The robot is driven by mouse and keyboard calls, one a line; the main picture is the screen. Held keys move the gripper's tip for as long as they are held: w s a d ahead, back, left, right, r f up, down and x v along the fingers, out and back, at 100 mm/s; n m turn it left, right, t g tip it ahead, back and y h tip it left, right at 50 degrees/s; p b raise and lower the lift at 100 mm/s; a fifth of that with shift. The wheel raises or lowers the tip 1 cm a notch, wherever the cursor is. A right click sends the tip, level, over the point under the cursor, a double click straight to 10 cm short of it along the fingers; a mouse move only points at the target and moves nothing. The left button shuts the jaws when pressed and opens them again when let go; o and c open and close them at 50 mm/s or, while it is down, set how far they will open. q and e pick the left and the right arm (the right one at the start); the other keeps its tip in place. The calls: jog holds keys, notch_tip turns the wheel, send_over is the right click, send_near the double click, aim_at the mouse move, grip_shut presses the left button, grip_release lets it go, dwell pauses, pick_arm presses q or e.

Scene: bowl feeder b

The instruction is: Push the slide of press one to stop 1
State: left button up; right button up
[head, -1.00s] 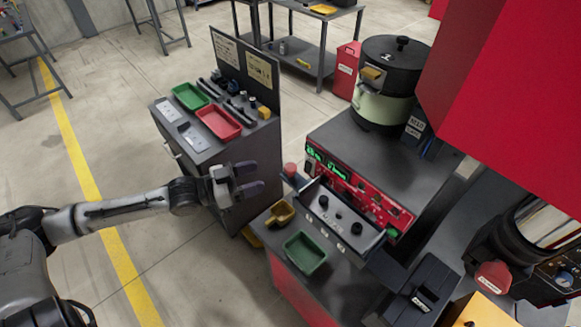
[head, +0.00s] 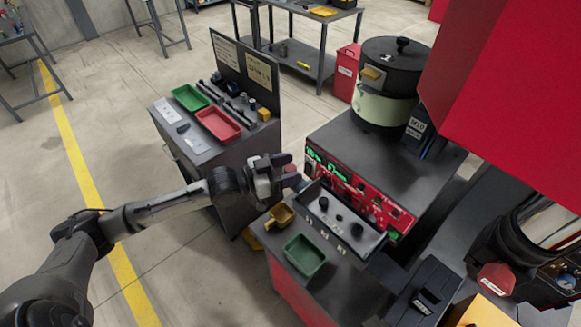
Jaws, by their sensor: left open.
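The station with the bowl marked 1 (head: 386,80) has a red front panel (head: 375,205) with green displays. A grey unit with black knobs (head: 341,219) sits before that panel, with small labels along its front edge. I cannot tell clearly which part is the slide or where stop 1 is. My left gripper (head: 289,171) is open at the left end of this unit, near the panel's left edge. Its fingers point right and look empty. They cover the spot at the unit's left end, so contact there cannot be told. My right gripper is not in view.
A green tray (head: 304,256) and a yellow scoop (head: 280,215) lie on the bench in front of the unit. A cabinet with a red tray (head: 218,124) and a green tray (head: 190,97) stands behind my left arm. A large red housing (head: 510,90) overhangs at right.

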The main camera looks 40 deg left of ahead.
pick_arm(q)
jog(key=shift+w+d, duration=0.1)
jog(key=shift+w, duration=0.15)
jog(key=shift+c, duration=0.4)
grip_shut()
